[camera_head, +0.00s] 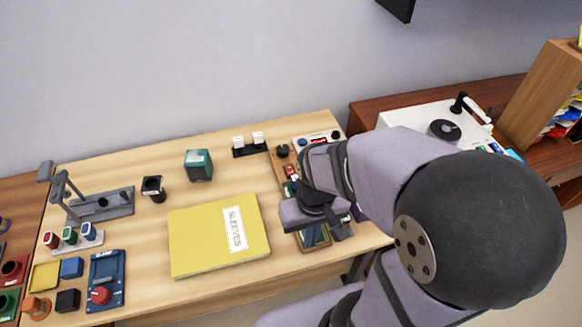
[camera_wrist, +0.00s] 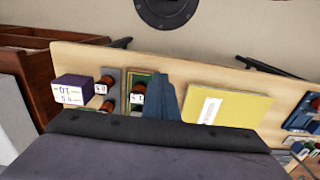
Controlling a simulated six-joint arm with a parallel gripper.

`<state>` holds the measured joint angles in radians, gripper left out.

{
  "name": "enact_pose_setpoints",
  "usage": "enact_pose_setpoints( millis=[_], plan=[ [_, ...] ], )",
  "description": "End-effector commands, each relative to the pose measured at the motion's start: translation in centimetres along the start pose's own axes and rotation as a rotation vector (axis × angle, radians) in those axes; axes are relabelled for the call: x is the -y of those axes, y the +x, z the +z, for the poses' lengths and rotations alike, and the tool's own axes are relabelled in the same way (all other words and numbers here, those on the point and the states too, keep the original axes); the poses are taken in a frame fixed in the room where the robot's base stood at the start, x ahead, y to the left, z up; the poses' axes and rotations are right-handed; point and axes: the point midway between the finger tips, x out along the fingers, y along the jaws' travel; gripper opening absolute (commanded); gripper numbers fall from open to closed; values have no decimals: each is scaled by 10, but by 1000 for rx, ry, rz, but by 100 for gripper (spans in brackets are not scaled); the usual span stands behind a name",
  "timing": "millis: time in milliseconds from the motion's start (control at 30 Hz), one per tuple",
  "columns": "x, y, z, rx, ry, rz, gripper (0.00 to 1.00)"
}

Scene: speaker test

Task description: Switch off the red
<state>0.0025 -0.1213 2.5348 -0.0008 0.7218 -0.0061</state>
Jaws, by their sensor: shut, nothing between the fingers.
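Several red things show, and I cannot tell which one the task names. In the head view a red part (camera_head: 290,171) sits on a wooden-framed panel, partly hidden by my arm. A white device with a red display (camera_head: 319,139) stands behind it. A blue panel (camera_head: 106,272) at the front left carries a red round button (camera_head: 100,295). My gripper (camera_head: 312,215) is over the framed panel at the right of the table and hides part of it. In the wrist view my gripper (camera_wrist: 161,82) is shut and empty, in front of the panel. Contact is unclear.
A yellow book (camera_head: 190,240) lies left of my gripper. A teal cube (camera_head: 199,165), a black cup (camera_head: 153,188) and a white-switched strip (camera_head: 249,148) stand behind. A purple box (camera_wrist: 73,90) shows in the wrist view. A turntable (camera_head: 444,130) is on the right cabinet.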

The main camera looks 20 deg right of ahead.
Motion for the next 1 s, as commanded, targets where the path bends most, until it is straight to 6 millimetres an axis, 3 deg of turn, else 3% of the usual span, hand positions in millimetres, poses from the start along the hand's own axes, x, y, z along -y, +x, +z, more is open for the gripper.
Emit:
enact_pose_setpoints(
  millis=[167,700,1000],
  plan=[
    [-3,-9,-34,-26,3,-2,0],
    [-30,-48,-205,-172,6,-3,0],
    [-41,-56,-251,-217,5,0,0]
  ],
)
